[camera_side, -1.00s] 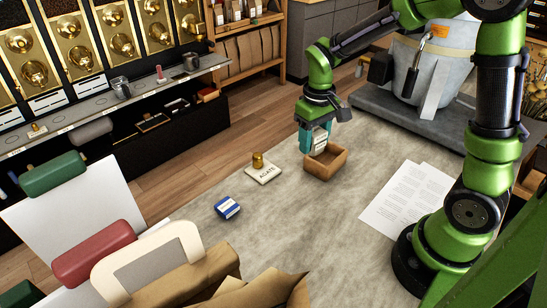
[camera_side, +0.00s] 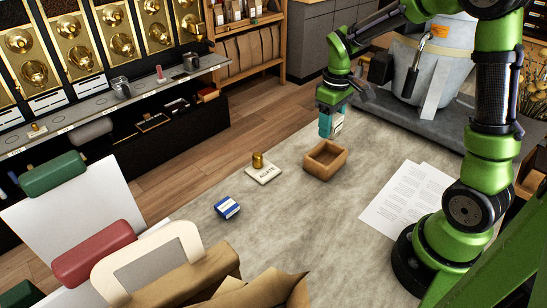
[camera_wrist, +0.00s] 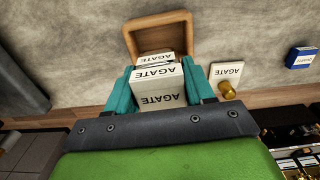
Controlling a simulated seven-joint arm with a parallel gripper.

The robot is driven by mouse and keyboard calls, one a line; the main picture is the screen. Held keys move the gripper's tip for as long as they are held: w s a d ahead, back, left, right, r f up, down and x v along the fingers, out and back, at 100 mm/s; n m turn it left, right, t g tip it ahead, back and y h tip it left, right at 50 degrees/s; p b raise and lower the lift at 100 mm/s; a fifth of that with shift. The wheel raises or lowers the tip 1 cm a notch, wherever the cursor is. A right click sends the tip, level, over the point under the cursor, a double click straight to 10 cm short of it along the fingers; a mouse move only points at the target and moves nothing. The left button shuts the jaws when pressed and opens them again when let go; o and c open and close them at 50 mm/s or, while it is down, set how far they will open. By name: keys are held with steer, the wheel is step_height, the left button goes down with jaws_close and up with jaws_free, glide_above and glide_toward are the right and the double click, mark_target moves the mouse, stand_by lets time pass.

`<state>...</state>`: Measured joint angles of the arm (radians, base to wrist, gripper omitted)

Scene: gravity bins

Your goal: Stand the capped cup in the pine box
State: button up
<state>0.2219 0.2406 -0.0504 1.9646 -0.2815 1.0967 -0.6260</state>
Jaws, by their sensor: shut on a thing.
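The pine box (camera_side: 325,174) is a small open wooden tray on the grey table in the side view, and its visible inside looks empty. It also shows at the top of the wrist view (camera_wrist: 160,20). My gripper (camera_side: 331,123) hangs in the air behind and above the box, clear of it. In the wrist view its teal fingers (camera_wrist: 159,88) are shut on a white, squarish container labelled AGATE (camera_wrist: 160,97), which I take for the capped cup. The fingers hide its sides, and I cannot make out its cap clearly.
A card labelled AGATE (camera_side: 264,174) with a brass weight (camera_side: 258,160) lies left of the box. A blue and white small box (camera_side: 227,208) sits nearer the front. Printed sheets (camera_side: 405,200) lie to the right. A grey metal vessel (camera_side: 425,75) stands behind.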

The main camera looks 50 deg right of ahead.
glide_above(325, 163)
steer(key=shift+f, duration=2.8)
steer(key=shift+f, duration=2.05)
steer(key=o, duration=1.5)
steer(key=shift+c, duration=0.2)
steer(key=c, duration=0.4)
